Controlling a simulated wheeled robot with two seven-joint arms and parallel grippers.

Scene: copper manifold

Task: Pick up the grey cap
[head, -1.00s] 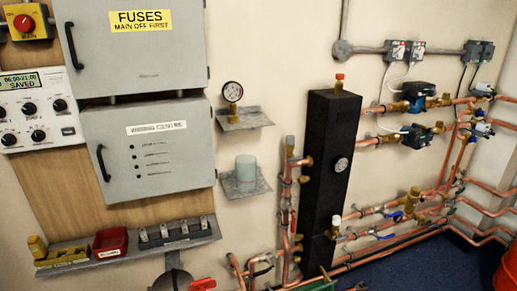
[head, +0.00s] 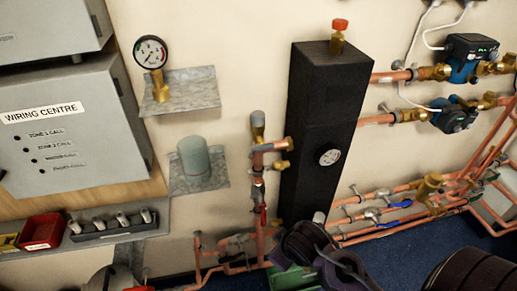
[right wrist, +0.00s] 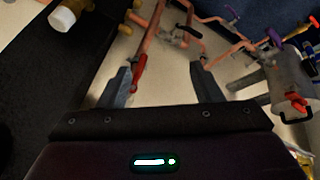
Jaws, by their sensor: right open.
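A grey, slightly green cylinder (head: 195,156), which looks like the grey cap, stands upright on a small metal shelf (head: 212,181) on the wall, left of the black column. A smaller greyish top (head: 258,119) sits on a vertical copper pipe beside the column; I cannot tell if it is a cap. My right gripper is low in front of the column in the head view, below and right of the cylinder, its fingertips unclear there. In the right wrist view my right gripper (right wrist: 160,68) is open, with nothing held between its fingers. The cylinder is not recognisable there. My left gripper is not in view.
The black column (head: 318,130) stands right of the shelves. A gauge (head: 151,53) sits on the upper shelf (head: 192,94). Copper pipes and valves crowd the lower middle and right. A red bin (head: 43,232) is at lower left. The wall around the cylinder is clear.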

